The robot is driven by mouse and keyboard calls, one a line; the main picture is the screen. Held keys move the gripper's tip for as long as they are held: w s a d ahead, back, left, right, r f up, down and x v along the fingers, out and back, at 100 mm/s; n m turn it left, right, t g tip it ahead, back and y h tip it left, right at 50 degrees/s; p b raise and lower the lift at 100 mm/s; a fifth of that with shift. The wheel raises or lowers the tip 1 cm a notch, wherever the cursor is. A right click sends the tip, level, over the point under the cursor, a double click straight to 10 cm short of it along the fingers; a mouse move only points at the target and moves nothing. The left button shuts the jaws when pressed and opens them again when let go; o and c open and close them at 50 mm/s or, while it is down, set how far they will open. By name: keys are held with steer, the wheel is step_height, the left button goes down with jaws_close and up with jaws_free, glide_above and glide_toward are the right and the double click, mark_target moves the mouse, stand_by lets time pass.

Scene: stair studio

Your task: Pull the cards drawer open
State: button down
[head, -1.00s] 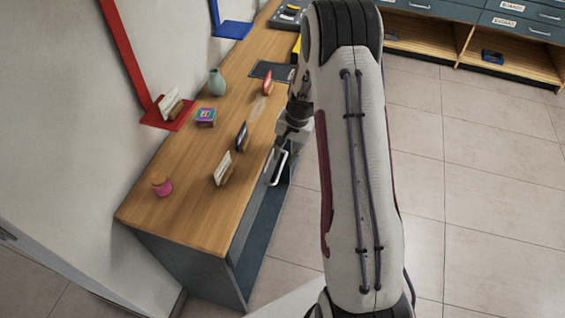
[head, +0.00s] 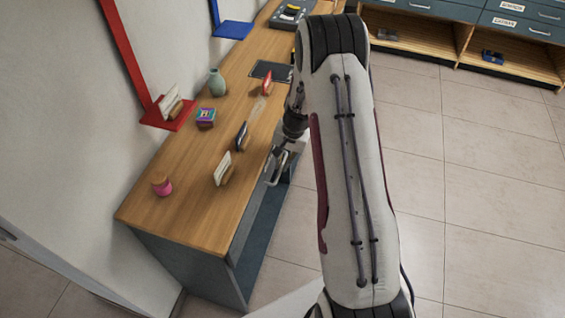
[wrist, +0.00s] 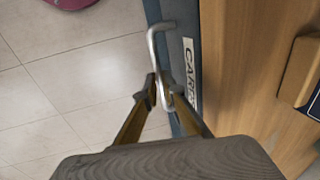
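The cards drawer has a blue front (wrist: 180,60) with a white "CARDS" label (wrist: 188,75), seen in the wrist view beside the wooden desk top. Its metal bar handle (wrist: 158,48) stands out from the front. My gripper (wrist: 163,92) has its two fingers close on either side of the handle's near end and appears shut on it. In the head view the handle (head: 275,172) shows at the desk's right edge, with my gripper (head: 283,150) at it, partly hidden by my arm. No clear gap shows behind the drawer front.
The wooden desk top (head: 200,215) carries a pink-lidded jar (head: 162,186), a card stand (head: 222,168), a small box (head: 205,116) and a vase (head: 217,82). Open tiled floor (head: 470,180) lies right of the desk. Blue drawers (head: 515,22) stand at the back.

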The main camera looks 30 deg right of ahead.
steer(key=shift+s+d, duration=0.1)
steer(key=s+d, duration=1.3)
stand_by(0.3)
steer(key=c, duration=2.2)
jaws_free()
steer(key=shift+o, duration=0.2)
steer(key=shift+r, duration=0.1)
step_height(320, 180, up, 12)
steer(key=s+d, duration=0.1)
steer(key=shift+s+d+f, duration=0.2)
steer(key=shift+s+d, duration=0.05)
steer(key=shift+s, duration=0.1)
